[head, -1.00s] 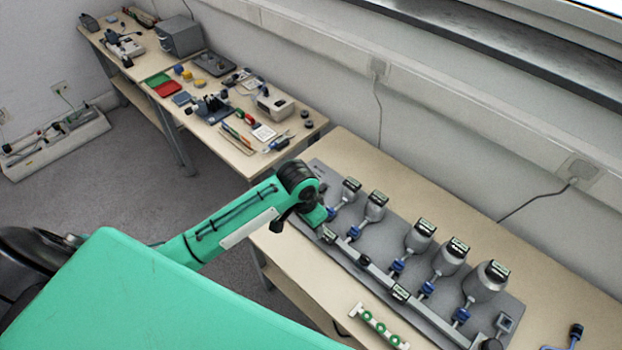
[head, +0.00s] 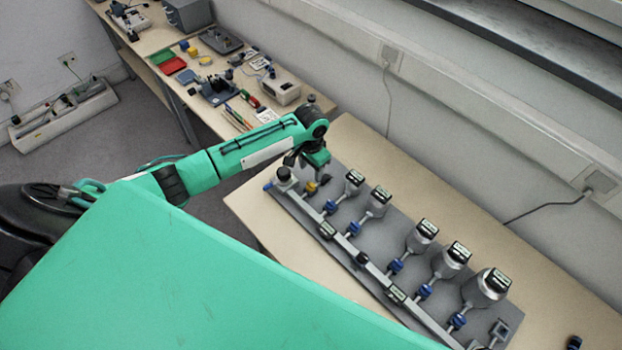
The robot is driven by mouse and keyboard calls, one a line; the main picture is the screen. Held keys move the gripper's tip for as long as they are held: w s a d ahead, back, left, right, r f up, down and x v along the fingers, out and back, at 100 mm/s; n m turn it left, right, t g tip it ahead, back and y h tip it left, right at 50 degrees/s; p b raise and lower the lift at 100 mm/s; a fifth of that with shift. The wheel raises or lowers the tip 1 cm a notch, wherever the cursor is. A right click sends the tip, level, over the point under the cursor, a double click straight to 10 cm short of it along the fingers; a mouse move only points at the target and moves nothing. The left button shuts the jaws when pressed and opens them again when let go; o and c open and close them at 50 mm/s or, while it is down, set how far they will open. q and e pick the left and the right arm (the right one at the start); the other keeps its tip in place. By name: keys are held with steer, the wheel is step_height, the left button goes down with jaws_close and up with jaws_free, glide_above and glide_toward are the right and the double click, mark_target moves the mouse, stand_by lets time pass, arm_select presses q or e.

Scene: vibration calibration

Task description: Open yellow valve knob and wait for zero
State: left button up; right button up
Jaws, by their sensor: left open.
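The yellow valve knob (head: 311,188) shows at the left end of the grey calibration panel (head: 385,236), beside a dark round cap on a silver fitting (head: 284,174). My left gripper (head: 307,172) points down just above the knob and is open. I cannot tell whether its fingers touch the knob. Several blue valve knobs (head: 353,229) sit along the silver pipe, each below a grey vessel (head: 420,238) with a small display. The display digits are too small to read. My right gripper is not in view.
The panel lies on a light wooden table (head: 400,160) against the wall. A second bench (head: 225,118) at the upper left holds trays, tools and boxes. A power strip box (head: 62,120) is on the floor at the left. Bare tabletop lies behind the panel.

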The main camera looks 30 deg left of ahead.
mark_target(311, 184)
arm_select(q)
step_height(311, 184, down, 7)
steer(key=shift+f+p, duration=0.15)
steer(key=shift+p, duration=0.3)
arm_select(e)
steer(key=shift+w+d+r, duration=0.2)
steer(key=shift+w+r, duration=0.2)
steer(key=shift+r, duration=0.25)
arm_select(q)
steer(key=c, duration=1)
steer(key=shift+o, duration=0.2)
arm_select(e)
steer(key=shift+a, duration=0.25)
